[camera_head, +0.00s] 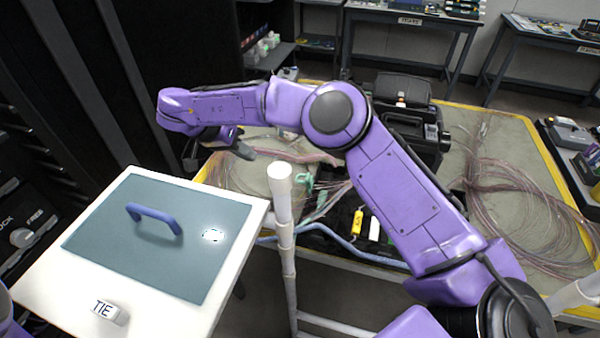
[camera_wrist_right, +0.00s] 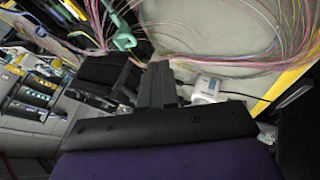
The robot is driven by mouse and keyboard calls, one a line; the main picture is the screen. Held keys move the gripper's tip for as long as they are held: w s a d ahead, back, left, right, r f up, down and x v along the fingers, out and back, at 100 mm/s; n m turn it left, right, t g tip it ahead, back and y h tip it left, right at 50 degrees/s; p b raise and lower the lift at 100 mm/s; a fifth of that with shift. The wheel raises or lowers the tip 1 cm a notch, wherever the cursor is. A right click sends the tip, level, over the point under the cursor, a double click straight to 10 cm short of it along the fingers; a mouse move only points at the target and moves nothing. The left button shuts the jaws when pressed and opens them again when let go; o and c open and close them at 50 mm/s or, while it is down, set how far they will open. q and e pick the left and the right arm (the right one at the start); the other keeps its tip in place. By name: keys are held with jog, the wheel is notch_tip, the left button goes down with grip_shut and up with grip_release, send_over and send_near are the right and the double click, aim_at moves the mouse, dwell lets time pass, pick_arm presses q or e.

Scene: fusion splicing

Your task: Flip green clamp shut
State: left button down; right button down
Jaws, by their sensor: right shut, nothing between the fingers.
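The green clamp (camera_head: 304,181) sits on the workbench beyond the white post, among thin cables. It also shows in the right wrist view (camera_wrist_right: 124,36) near the top edge, with its hooked arm standing out. Whether it is open or closed is too small to tell. My right gripper (camera_head: 243,151) is at the left end of the bench, left of the clamp and apart from it. In the right wrist view its dark fingers (camera_wrist_right: 158,82) are together and empty, pointing below and right of the clamp. My left gripper is not in view.
A black splicer-like machine (camera_head: 405,112) stands at the back of the bench. Loose fibre bundles (camera_head: 515,180) lie at right. A yellow item (camera_head: 357,222) is near the front. A white table (camera_head: 250,222) with a blue-handled panel and the white post (camera_head: 284,230) stand in front.

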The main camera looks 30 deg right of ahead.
jog(key=shift+d, duration=0.1)
jog(key=s+d+f+p, duration=0.1)
jog(key=d+f, duration=0.1)
jog(key=d, duration=0.1)
jog(key=s+d+f+p, duration=0.1)
jog(key=d+f, duration=0.1)
jog(key=f, duration=0.1)
jog(key=s+d+f+p, duration=0.1)
jog(key=s+d+f, duration=0.1)
jog(key=d+f, duration=0.1)
jog(key=shift+d, duration=0.35)
jog(key=shift+f, duration=0.1)
jog(key=shift+a, duration=0.1)
jog(key=shift+s+r+y+p, duration=0.15)
jog(key=shift+r+y+p, duration=0.15)
jog(key=shift+p, duration=0.1)
